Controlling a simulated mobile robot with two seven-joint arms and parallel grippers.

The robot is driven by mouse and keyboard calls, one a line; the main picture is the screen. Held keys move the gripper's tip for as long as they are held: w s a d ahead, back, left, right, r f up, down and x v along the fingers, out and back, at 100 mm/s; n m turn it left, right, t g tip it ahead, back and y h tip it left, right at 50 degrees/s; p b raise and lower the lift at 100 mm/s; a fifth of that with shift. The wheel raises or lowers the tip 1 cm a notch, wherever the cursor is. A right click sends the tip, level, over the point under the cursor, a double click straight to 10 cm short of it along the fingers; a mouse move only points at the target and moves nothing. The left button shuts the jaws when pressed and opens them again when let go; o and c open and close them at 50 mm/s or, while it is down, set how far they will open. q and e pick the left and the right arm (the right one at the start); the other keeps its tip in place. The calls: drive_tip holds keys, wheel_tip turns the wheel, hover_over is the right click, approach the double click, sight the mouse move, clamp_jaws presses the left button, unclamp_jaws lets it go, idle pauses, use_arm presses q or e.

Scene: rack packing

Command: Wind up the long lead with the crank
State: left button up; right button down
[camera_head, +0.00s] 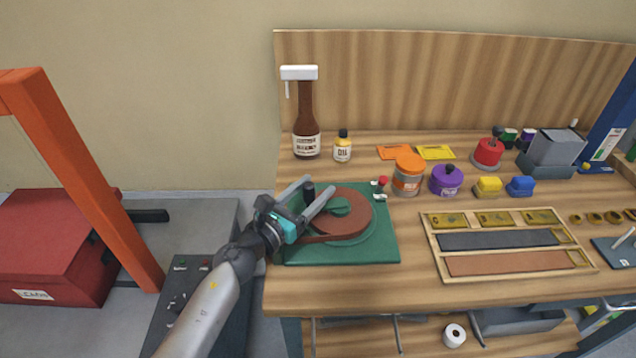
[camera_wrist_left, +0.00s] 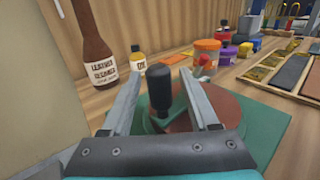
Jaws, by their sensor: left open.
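My left gripper (camera_head: 309,198) is open over the winder on the bench. The crank's black upright knob (camera_head: 309,189) stands between its two fingers, and in the left wrist view the knob (camera_wrist_left: 159,88) shows between them with space on both sides. The brown lead (camera_head: 350,212) lies coiled as a flat disc on the winder, with a strip running out at the coil's lower left. A green crank arm (camera_head: 334,207) shows partly over the coil's middle. The green base plate (camera_head: 382,245) lies flat on the bench. My right gripper is not in view.
Behind the winder stand a brown cleaner bottle (camera_head: 306,125), a small oil bottle (camera_head: 342,147), an orange-lidded jar (camera_head: 407,178) and a purple pot (camera_head: 446,180). A wooden tray (camera_head: 433,247) of strips lies to the right. An orange frame post (camera_head: 85,180) stands at left.

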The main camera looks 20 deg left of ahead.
use_arm(q)
drive_tip(key=shift+x, duration=0.9)
drive_tip(key=shift+c, duration=0.4)
clamp_jaws()
idle(0.5)
